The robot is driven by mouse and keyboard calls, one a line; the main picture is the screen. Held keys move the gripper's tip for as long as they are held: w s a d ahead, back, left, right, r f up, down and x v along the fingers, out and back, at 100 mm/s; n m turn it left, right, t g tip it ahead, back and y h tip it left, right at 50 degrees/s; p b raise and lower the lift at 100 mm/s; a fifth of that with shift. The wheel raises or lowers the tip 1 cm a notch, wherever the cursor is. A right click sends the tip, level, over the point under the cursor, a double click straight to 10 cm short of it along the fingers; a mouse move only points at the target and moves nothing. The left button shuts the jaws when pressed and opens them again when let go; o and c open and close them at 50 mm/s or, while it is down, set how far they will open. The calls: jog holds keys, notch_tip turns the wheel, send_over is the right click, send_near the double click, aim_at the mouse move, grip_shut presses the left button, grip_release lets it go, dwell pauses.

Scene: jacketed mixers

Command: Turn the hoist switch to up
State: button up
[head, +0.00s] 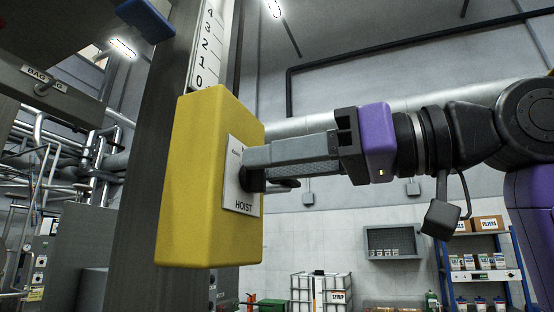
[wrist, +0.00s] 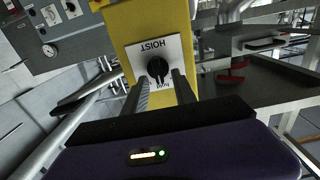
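The hoist switch is a black rotary knob (wrist: 158,68) on a white plate (head: 241,203) marked HOIST. The plate is on the front of a yellow box (head: 195,180). My gripper (head: 255,165) reaches the plate from the right in the head view, and its fingers hide much of the knob there. In the wrist view the plate appears upside down. The two fingers stand on either side of the knob, with a gap visible between them and its ridge. Small lettering beside the knob is partly hidden and too small to read surely.
The yellow box is on a grey upright column (head: 140,165) with a numbered scale (head: 208,45) above. Pipework (head: 70,160) runs at the left. A blue shelf rack (head: 485,262) and a white caged tank (head: 320,292) stand in the background. The space around my gripper looks clear.

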grip_shut()
jog(key=shift+m, duration=0.3)
jog(key=m+p, duration=0.1)
jog(key=m, duration=0.1)
jog(key=m+p, duration=0.1)
jog(key=m, duration=0.2)
jog(key=w+m+p, duration=0.1)
jog(key=m, duration=0.2)
jog(key=shift+d+f, duration=0.15)
jog(key=shift+d, duration=0.05)
jog(key=shift+m, duration=0.3)
dwell(0.3)
grip_release()
